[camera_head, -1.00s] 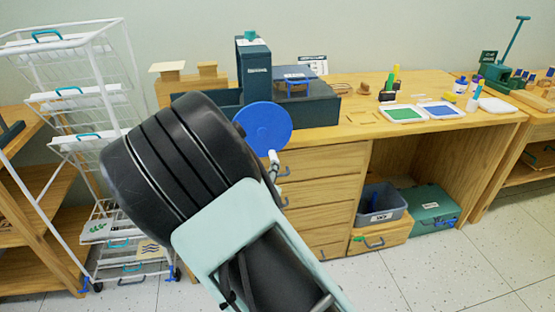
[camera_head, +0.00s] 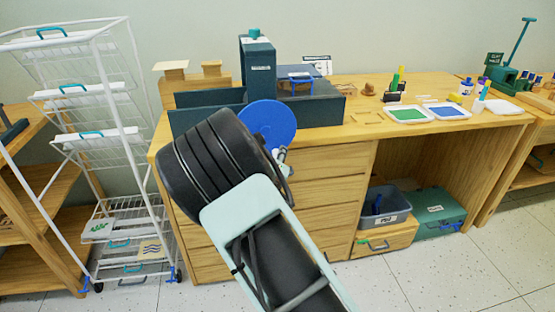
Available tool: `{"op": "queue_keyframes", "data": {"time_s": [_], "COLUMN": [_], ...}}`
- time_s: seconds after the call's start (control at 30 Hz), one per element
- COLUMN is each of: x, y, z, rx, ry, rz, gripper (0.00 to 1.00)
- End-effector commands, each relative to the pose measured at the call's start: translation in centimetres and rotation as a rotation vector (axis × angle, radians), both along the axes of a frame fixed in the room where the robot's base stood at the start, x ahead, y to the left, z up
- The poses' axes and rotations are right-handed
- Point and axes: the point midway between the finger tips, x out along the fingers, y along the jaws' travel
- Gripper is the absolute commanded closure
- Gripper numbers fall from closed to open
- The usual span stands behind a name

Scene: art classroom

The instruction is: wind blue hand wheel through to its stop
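The blue hand wheel (camera_head: 270,122) is a flat round disc on the front of a dark green press (camera_head: 257,72) at the desk's front edge. My black and mint arm covers its lower left part. A small grey and white piece of my gripper (camera_head: 281,160) shows just below the wheel's lower rim, beside my arm. Most of the gripper is hidden behind the arm, so its fingers and any contact with the wheel cannot be made out. The wheel's handle is not clearly visible.
The wooden desk (camera_head: 360,132) carries green and blue paint trays (camera_head: 408,115) to the right. A white wire rack (camera_head: 125,165) stands left. A grey bin (camera_head: 385,212) and green case (camera_head: 440,208) sit under the desk. The floor in front is clear.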

Motion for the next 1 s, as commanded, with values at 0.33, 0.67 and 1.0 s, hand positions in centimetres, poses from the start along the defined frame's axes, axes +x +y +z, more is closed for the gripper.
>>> {"op": "queue_keyframes", "data": {"time_s": [0.33, 0.67, 1.0], "x": [-0.02, -0.03, 0.15], "y": [0.00, 0.00, -0.66], "z": [0.03, 0.04, 0.33], "rx": [0.001, 0.000, -0.086], "ry": [0.000, -0.001, -0.024], "rz": [0.000, -0.001, -0.001], "gripper": [0.99, 1.00, 1.00]}}
